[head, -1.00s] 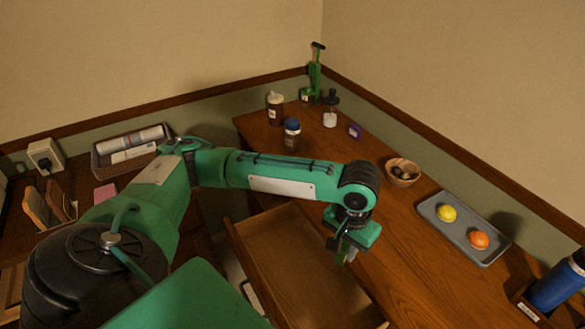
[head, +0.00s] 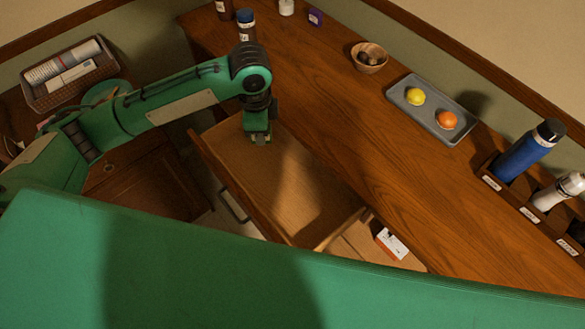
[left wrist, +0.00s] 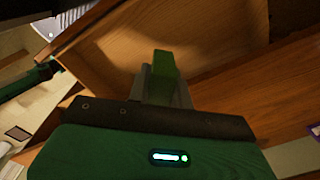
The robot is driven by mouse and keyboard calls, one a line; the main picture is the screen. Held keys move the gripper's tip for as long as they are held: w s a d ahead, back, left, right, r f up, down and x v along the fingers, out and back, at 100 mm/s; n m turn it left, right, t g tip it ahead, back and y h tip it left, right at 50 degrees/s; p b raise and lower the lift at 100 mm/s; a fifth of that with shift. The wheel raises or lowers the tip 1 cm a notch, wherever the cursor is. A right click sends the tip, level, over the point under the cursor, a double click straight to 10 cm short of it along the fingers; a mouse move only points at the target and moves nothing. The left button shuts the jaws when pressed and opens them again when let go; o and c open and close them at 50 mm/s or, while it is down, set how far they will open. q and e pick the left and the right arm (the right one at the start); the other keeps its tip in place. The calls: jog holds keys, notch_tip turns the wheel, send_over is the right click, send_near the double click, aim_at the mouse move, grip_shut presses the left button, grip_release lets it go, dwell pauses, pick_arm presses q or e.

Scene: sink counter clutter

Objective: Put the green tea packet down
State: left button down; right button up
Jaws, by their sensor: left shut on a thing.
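My left gripper (head: 258,138) is at the upper end of the open, empty-looking wooden drawer (head: 280,190), close to the counter edge. It is shut on the green tea packet, which shows in the left wrist view as a small green block (left wrist: 164,64) between the fingers. In the head view the packet is mostly hidden by the gripper. In the left wrist view the drawer's wooden inside (left wrist: 205,30) lies behind the packet. I cannot tell how high the packet is above the drawer floor. My right gripper is not in view.
On the wooden counter (head: 350,130) are a bowl (head: 369,58), a grey tray (head: 433,109) with a lemon and an orange, and a blue bottle (head: 530,149) in a rack. A white and red box (head: 391,244) lies right of the drawer. A basket (head: 75,75) stands at left.

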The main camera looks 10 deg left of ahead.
pick_arm(q)
jog(key=m, duration=0.1)
jog(key=d+f+m, duration=0.1)
jog(key=m, duration=0.1)
jog(key=shift+w+m, duration=0.3)
jog(key=shift+w, duration=0.05)
jog(key=m, duration=0.1)
jog(key=d+m, duration=0.1)
jog(key=m, duration=0.1)
jog(key=shift+w+f, duration=0.2)
jog(key=shift+f, duration=0.15)
jog(key=m, duration=0.3)
jog(key=p, duration=0.2)
send_over(278, 180)
jog(key=shift+m, duration=0.3)
notch_tip(278, 180, down, 16)
jog(key=shift+r, duration=0.15)
notch_tip(278, 180, down, 5)
jog(key=shift+r, duration=0.15)
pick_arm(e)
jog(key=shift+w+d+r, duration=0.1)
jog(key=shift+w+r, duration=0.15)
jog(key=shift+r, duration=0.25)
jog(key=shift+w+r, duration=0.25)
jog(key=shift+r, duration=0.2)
